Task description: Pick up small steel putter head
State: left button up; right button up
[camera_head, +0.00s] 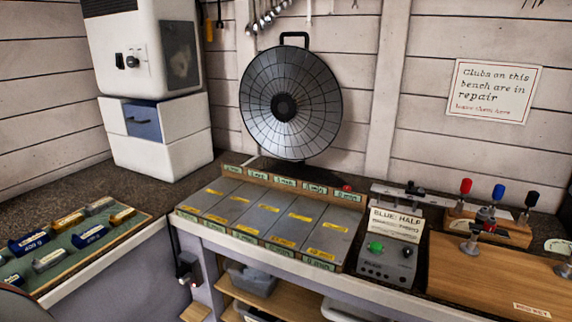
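Several putter heads lie on a green mat (118,235) on the left bench. Two look grey like steel: one (49,260) near the front of the mat and one (100,205) near its back. I cannot tell which one is the small one. Brass-coloured heads (68,220) and blue heads (90,235) lie among them, some with labels. Neither of my grippers shows in the view. A dark rounded shape at the bottom left corner is cut off by the frame.
A tray of labelled grey compartments (262,217) fills the middle bench. Behind it stands a round grey fan-like disc (290,105). A control box (388,262) and a wooden block (490,280) with a clamp are at right. A white cabinet (150,60) stands back left.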

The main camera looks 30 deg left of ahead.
aim_at(39, 266)
jog(key=u, duration=0.5)
jog(key=i+u, duration=0.1)
jog(key=u, duration=0.9)
jog(key=i+u, duration=0.1)
jog(key=u, duration=0.9)
jog(key=i+l, duration=0.05)
jog(key=l, duration=0.05)
